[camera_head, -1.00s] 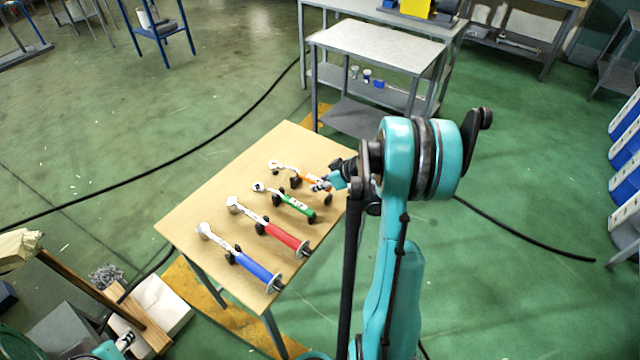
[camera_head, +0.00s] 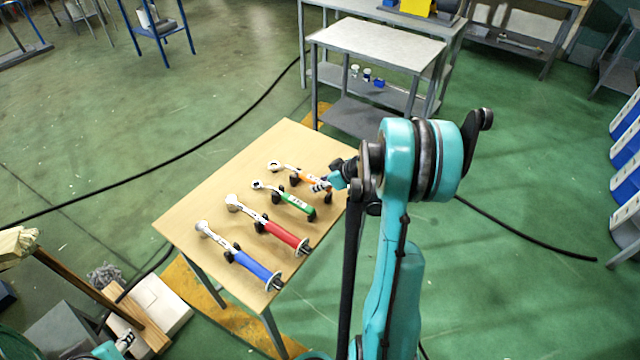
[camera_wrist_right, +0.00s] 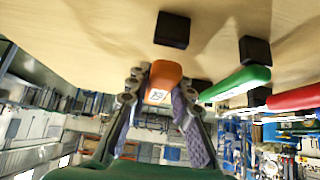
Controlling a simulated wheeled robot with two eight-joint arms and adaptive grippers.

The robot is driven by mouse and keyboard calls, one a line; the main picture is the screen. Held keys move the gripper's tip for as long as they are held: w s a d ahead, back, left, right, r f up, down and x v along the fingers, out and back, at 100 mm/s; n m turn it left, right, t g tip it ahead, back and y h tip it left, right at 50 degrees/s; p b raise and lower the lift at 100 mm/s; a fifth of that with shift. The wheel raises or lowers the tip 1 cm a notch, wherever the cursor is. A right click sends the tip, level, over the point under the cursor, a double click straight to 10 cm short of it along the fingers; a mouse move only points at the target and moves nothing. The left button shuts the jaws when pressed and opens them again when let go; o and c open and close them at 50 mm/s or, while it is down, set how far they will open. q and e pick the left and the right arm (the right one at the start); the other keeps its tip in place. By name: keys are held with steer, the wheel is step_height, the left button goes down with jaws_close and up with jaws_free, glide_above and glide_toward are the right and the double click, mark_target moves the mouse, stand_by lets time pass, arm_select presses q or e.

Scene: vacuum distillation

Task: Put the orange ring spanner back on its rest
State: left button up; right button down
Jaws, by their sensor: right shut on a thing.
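The orange ring spanner (camera_head: 314,180) is at the far right part of the wooden table (camera_head: 203,186), its silver ring end (camera_head: 273,166) toward the upper left. My right gripper (camera_head: 322,184) is shut on its orange handle. In the right wrist view, the handle (camera_wrist_right: 165,78) shows between the two fingers (camera_wrist_right: 155,108). A black rest block (camera_wrist_right: 172,30) shows by the handle end, with a small gap between them in the picture. Whether the spanner touches its blocks I cannot tell. My left gripper (camera_head: 125,341) is at the lower left edge, small and unclear.
Green (camera_head: 297,203), red (camera_head: 284,236) and blue (camera_head: 256,268) spanners lie on black blocks beside the orange one. The green handle (camera_wrist_right: 240,82) is close to my right fingers. A grey metal table (camera_head: 375,43) stands behind. A black cable crosses the floor.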

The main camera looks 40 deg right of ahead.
steer(key=shift+f+b, duration=0.85)
steer(key=shift+f, duration=0.1)
steer(key=c, duration=1.3)
jaws_free()
steer(key=v, duration=1.2)
